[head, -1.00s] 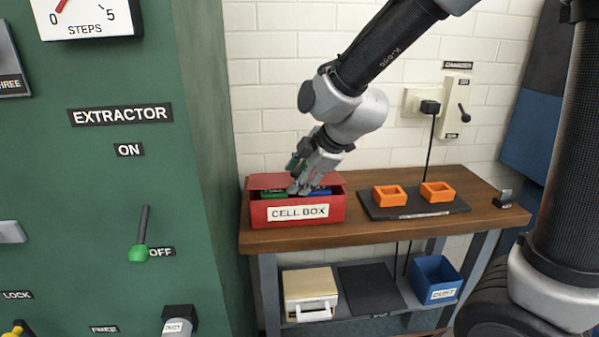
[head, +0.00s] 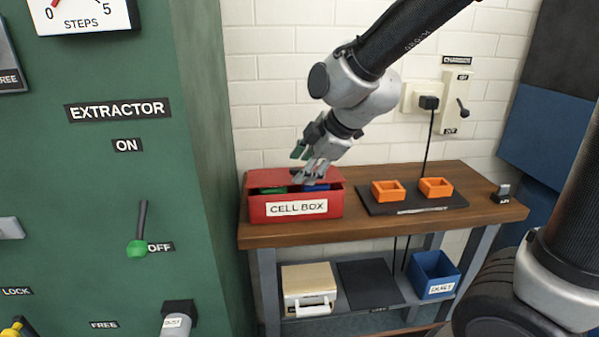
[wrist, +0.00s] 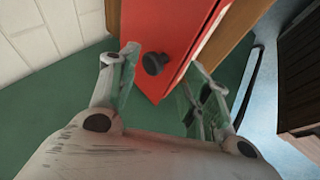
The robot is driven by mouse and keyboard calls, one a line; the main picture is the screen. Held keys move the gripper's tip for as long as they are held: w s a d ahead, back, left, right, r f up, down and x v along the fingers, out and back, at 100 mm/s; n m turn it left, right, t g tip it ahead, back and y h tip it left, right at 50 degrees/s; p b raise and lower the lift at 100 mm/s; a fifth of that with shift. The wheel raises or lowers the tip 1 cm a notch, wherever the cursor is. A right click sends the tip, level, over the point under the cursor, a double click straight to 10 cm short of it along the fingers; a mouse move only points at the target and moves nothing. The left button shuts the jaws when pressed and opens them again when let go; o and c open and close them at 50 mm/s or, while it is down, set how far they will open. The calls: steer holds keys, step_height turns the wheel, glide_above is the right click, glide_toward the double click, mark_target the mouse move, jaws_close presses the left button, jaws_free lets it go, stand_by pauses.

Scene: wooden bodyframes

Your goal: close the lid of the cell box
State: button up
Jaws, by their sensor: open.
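The red cell box (head: 265,212), with a white "CELL BOX" label, stands at the left end of the wooden bench. Its red lid (head: 262,179) sits low but leaves a gap along the front, where a green thing (head: 273,190) and a blue thing (head: 317,187) show inside. My gripper (head: 310,165) is over the right part of the lid. In the wrist view my gripper (wrist: 164,75) is open, with nothing held. A dark round knob (wrist: 155,63) on the red lid (wrist: 175,30) lies between and beyond its fingers. Contact with the lid cannot be told.
A dark tray (head: 400,208) with two orange holders (head: 388,191) is on the bench (head: 360,229), right of the box. The green extractor cabinet (head: 110,185) stands close on the left. A charger switch (head: 455,105) is on the tiled wall behind.

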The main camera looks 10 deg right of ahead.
steer(key=v, duration=0.8)
steer(key=shift+d, duration=0.15)
steer(key=shift+r, duration=0.1)
